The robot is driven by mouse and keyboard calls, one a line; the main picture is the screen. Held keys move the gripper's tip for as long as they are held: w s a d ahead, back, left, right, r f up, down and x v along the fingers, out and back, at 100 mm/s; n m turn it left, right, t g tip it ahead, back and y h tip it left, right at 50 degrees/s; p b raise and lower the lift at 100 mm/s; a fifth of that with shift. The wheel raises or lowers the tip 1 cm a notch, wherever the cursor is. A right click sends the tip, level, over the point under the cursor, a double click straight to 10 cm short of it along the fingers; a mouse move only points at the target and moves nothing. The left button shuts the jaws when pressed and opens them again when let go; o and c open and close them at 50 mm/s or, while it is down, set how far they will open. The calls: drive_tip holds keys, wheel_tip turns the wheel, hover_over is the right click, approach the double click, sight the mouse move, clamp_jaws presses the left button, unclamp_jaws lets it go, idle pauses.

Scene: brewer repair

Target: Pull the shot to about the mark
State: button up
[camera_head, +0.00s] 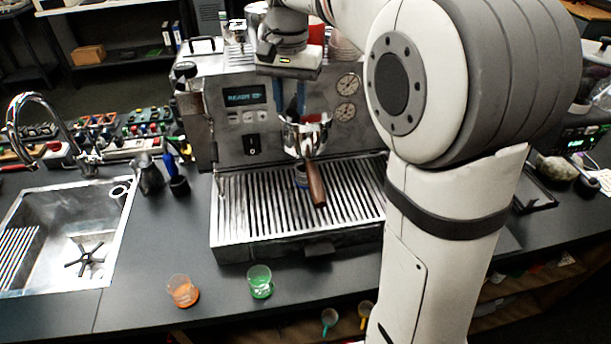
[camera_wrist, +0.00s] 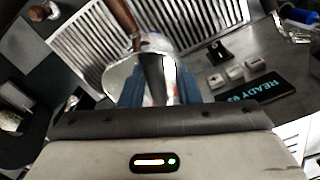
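The espresso machine (camera_head: 235,140) stands on the counter with its display (camera_head: 245,97) lit; the word READY shows. A chrome portafilter (camera_head: 318,138) with a wooden handle (camera_head: 315,185) points toward the front. My gripper (camera_head: 290,100) points down at the machine's front. In the wrist view its blue fingers (camera_wrist: 158,88) are apart, with a silver part between them; I cannot tell whether they grip it. The rocker switch (camera_head: 252,144) is left of them.
Two small glasses, one orange (camera_head: 183,291) and one green (camera_head: 260,282), stand near the counter's front edge. A steel pitcher (camera_head: 150,173) and a sink (camera_head: 65,235) are at left. Gauges (camera_head: 347,86) are right of my gripper. The counter before the drip tray is mostly clear.

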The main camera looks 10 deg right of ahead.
idle(0.3)
drive_tip(key=shift+s+d+n+p, duration=0.2)
drive_tip(key=shift+d+n+p, duration=0.15)
drive_tip(key=shift+d+n, duration=0.65)
drive_tip(key=shift+s+d+n+p, duration=0.25)
drive_tip(key=shift+d+n, duration=0.3)
drive_tip(key=shift+n, duration=0.75)
drive_tip(key=shift+w+d+n+p, duration=0.15)
drive_tip(key=shift+d+n+p, duration=0.25)
drive_tip(key=shift+d+n, duration=0.55)
drive_tip(key=shift+w+d+n+p, duration=0.15)
drive_tip(key=shift+d+n+p, duration=0.35)
drive_tip(key=shift+n, duration=0.75)
drive_tip(key=o, duration=0.4)
wheel_tip(320, 180, up, 7)
drive_tip(key=p, duration=0.5)
drive_tip(key=shift+p, duration=0.35)
